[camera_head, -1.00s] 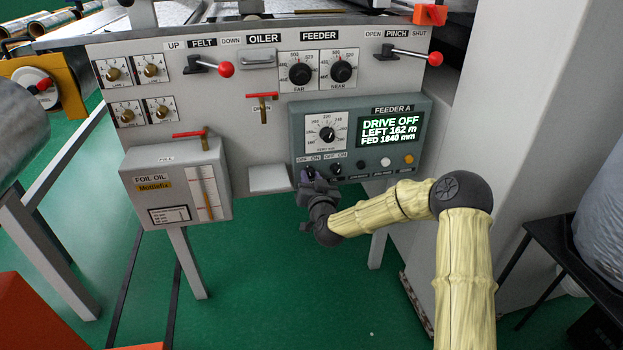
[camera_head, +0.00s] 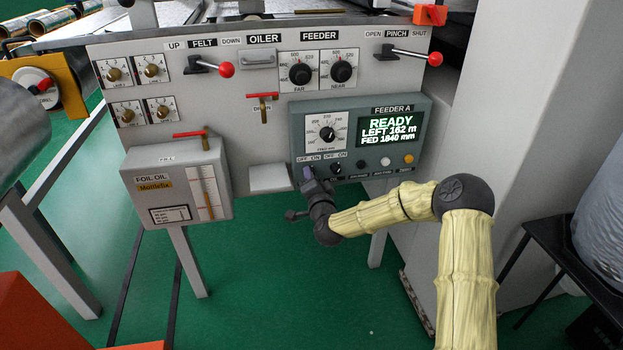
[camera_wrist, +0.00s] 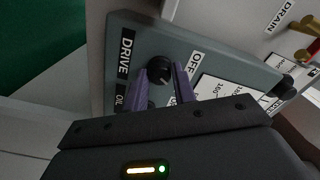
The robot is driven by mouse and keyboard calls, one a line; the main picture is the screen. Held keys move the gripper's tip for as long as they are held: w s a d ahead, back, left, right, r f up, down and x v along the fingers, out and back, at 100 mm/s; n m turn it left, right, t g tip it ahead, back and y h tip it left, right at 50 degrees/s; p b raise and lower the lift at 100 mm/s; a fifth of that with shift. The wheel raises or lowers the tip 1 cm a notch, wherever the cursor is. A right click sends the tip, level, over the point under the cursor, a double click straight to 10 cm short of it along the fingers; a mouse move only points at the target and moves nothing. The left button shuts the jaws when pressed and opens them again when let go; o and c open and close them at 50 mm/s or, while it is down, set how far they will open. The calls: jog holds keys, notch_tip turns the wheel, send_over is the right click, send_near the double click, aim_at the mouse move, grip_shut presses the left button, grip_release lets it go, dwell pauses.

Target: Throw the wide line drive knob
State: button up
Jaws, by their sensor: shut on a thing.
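The feeder panel (camera_head: 385,111) is a grey-green box labelled FEEDER A, and its screen (camera_head: 390,128) reads READY, LEFT 162 m, FED 1840 mm. My gripper (camera_head: 307,176) is at the panel's lower left corner, at the left one of two OFF/ON knobs, and hides that knob in the head view. In the wrist view the black drive knob (camera_wrist: 159,68) stands beside the DRIVE label. The purple fingers of my gripper (camera_wrist: 163,82) are shut on it, one on each side. The knob's pointer is hard to make out.
A second black OFF/ON knob (camera_head: 336,169) sits close to the right of my gripper. Small buttons continue along that row. The foil oil box (camera_head: 178,188) stands at the left, with a pale ledge (camera_head: 269,178) between. Red-tipped levers are above. The floor below is clear.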

dwell(0.4)
jog(key=o, duration=1)
jog(key=shift+d, duration=0.1)
jog(key=p+v, duration=0.3)
jog(key=v, duration=1.4)
jog(key=shift+s, duration=0.2)
